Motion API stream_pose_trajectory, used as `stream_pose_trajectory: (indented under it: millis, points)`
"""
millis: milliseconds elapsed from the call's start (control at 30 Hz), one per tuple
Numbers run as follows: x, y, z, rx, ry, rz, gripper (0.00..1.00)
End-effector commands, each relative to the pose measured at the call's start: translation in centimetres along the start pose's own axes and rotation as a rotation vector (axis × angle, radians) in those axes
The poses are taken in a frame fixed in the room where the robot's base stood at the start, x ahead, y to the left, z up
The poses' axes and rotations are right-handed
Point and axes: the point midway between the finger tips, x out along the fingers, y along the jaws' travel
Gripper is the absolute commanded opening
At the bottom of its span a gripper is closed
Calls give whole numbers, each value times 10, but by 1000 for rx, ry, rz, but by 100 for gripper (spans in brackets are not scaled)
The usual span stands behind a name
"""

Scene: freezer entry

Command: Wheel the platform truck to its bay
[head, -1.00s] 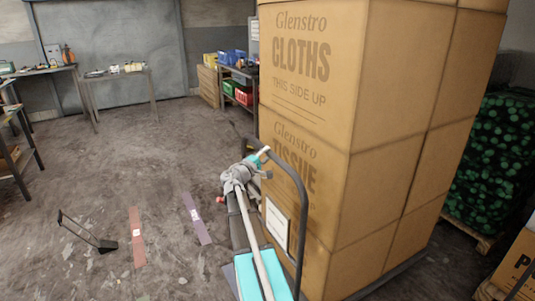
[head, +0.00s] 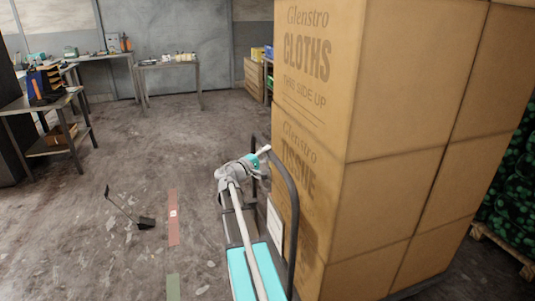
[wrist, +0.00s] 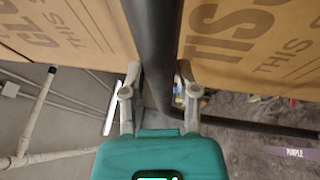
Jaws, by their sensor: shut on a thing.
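The platform truck shows by its dark tubular handle (head: 294,220) and a strip of its deck (head: 425,285). It carries a tall stack of brown cartons (head: 400,120) marked CLOTHS and TISSUE. My gripper (head: 267,150) is shut on the handle's bar; in the wrist view the fingers (wrist: 158,95) sit either side of the dark tube (wrist: 152,40). I cannot tell which marks the truck's bay.
A small black stand-like object (head: 146,222) lies on the floor left of the red strip. Workbenches (head: 50,100) stand at the left, and a table (head: 165,66) at the back. Green-wrapped goods on a pallet (head: 505,250) stand at the right. The middle floor is open.

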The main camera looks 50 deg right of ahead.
Motion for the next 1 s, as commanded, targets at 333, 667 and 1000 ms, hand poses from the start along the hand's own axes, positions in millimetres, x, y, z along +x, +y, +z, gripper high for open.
stream_pose_trajectory:
  millis: [333,667,1000]
  points:
    - [9,1,8,-8,-24,8,0]
    - [11,-1,12,-8,-29,6,73]
    - [11,-2,11,-7,-28,3,73]
